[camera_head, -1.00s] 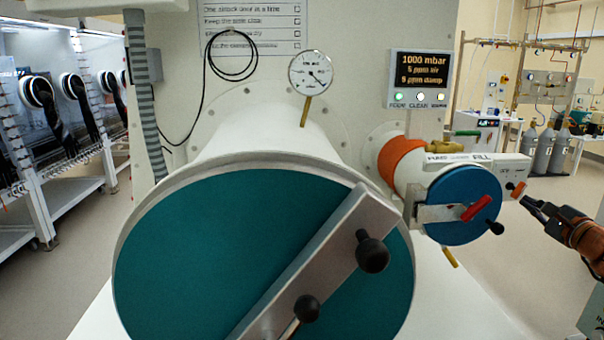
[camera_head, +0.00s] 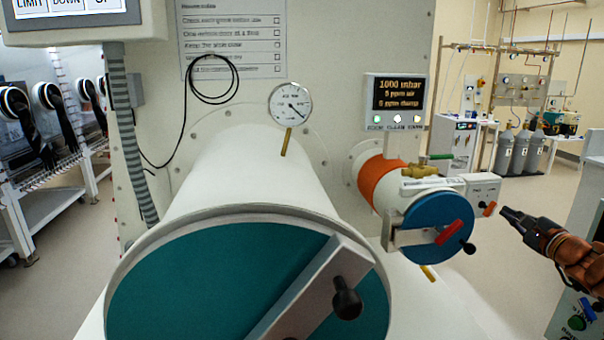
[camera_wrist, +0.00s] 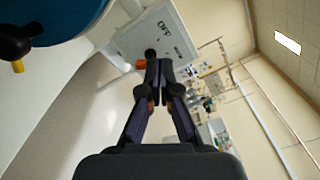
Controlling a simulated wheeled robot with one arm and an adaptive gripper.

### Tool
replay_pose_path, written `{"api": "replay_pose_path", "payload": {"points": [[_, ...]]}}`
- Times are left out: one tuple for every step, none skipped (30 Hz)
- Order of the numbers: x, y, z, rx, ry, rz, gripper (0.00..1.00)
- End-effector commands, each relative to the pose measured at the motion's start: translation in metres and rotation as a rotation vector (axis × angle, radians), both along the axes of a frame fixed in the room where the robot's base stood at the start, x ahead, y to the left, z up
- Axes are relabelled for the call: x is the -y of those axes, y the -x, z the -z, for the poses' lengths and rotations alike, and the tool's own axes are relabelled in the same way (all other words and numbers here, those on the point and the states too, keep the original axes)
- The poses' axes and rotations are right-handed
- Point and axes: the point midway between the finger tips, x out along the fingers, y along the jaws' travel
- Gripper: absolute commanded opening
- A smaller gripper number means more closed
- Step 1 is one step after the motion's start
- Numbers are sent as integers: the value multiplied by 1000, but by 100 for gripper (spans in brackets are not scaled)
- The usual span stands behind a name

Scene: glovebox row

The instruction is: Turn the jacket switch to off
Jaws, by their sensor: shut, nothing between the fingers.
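A small white switch box (camera_head: 484,188) sits right of the blue round door, with an orange knob (camera_head: 489,209) on its front. Its small lettering is unreadable in the head view. In the wrist view the box (camera_wrist: 160,30) shows the word OFF, and the orange knob (camera_wrist: 140,64) is just left of my fingertips. A dark round piece is beside it. My gripper (camera_head: 506,213) is shut and empty, just right of the orange knob with a small gap in the head view. In the wrist view its fingertips (camera_wrist: 159,65) are together. Where the knob points is unclear.
The blue door (camera_head: 438,222) has a red handle (camera_head: 449,232) and a black knob close to my gripper. A large teal door (camera_head: 220,280) fills the lower left. A panel with a green button (camera_head: 577,322) is at lower right. Open floor lies behind my gripper.

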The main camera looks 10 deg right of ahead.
Motion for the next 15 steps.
{"api": "replay_pose_path", "payload": {"points": [[0,-3,0,-2,0,-1,0],[-1,-6,0,-2,0,-2,0],[-1,-9,0,-2,-1,-2,0],[0,-12,0,-1,-2,-2,0],[-1,-15,1,-2,-2,-2,0],[-1,-20,1,-3,-3,-3,0],[0,-23,1,-3,-3,-2,0],[0,-27,1,-5,-2,-3,0],[0,-32,1,-5,-3,-3,0],[-1,-36,1,-5,-2,-3,0],[0,-39,1,-4,-2,-2,0],[0,-44,2,-2,-2,-2,0],[0,-47,2,-1,0,-3,0],[0,-50,1,0,1,-4,0],[1,-53,1,0,1,-2,0]]}}
